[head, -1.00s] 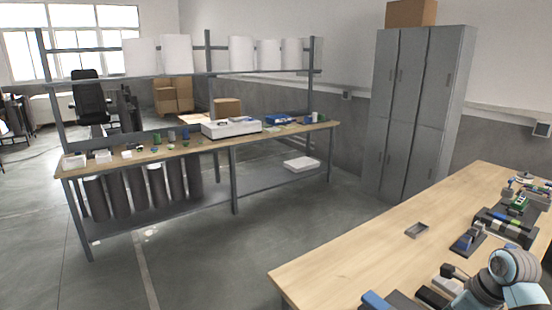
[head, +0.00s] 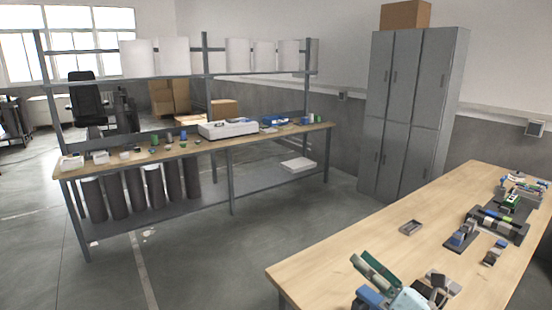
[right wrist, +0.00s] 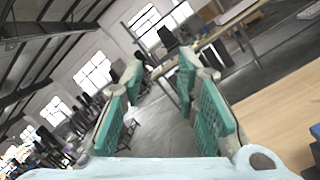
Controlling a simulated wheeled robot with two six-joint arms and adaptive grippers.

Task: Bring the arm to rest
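My right gripper (head: 376,268) shows at the bottom of the head view, over the near edge of the right-hand table (head: 345,255). Its light blue body is partly cut off by the frame. A green-padded finger points up and left. In the right wrist view my right gripper (right wrist: 160,75) has its two green-padded fingers spread apart, with nothing between them. The wrist camera looks out across the room, tilted, with the table at its right side. My left gripper is not in view.
On the right-hand table are a small grey tray (head: 411,228), a blue-and-grey fixture (head: 462,237), a dark rack (head: 497,226) and a green part (head: 511,201). Its left part is mostly bare. Grey lockers (head: 408,115) and a long workbench (head: 145,160) stand beyond open floor.

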